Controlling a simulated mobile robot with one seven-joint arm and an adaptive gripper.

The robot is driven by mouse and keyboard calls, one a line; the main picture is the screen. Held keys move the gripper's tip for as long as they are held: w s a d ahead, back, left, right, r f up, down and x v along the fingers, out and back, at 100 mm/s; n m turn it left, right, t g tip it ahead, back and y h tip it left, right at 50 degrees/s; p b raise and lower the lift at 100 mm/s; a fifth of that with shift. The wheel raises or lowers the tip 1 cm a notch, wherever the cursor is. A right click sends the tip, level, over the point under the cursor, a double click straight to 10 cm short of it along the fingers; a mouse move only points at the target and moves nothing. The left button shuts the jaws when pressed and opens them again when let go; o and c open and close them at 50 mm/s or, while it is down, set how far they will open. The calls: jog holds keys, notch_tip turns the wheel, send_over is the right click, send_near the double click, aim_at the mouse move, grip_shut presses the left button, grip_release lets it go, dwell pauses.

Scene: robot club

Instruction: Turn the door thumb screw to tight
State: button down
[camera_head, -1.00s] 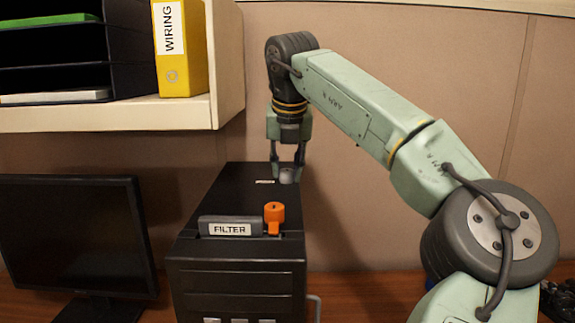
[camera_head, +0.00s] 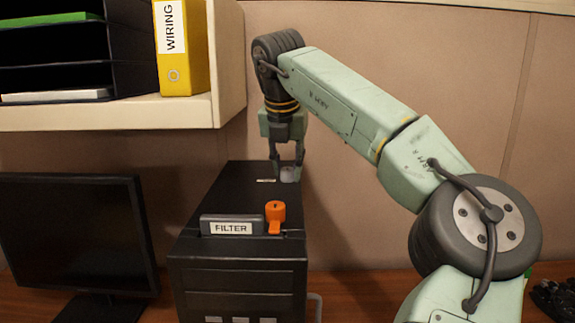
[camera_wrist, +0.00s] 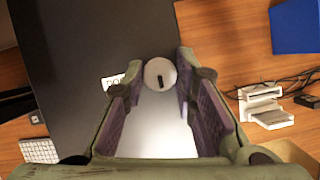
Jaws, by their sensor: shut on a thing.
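The door thumb screw (camera_head: 288,175) is a small light grey round knob on top of the black computer case (camera_head: 222,183), toward its back right. In the wrist view the thumb screw (camera_wrist: 160,73) shows as a pale disc with a dark bar mark, the bar close to upright in the picture. My gripper (camera_head: 286,180) points down, with its fingers shut on the screw's sides; they also show in the wrist view (camera_wrist: 161,76). A white label (camera_wrist: 113,80) beside the screw is partly hidden by the left finger.
An orange knob (camera_head: 275,213) and a grey "FILTER" bar (camera_head: 231,226) stand at the case's front top. A shelf (camera_head: 170,115) with a yellow binder (camera_head: 181,45) overhangs at upper left. A monitor (camera_head: 75,235) stands left. A white bracket-like object (camera_wrist: 263,107) lies right of the case.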

jog(key=c, duration=1.3)
grip_release()
jog(key=v, duration=0.7)
jog(key=shift+s+r, duration=0.1)
jog(key=shift+r, duration=0.15)
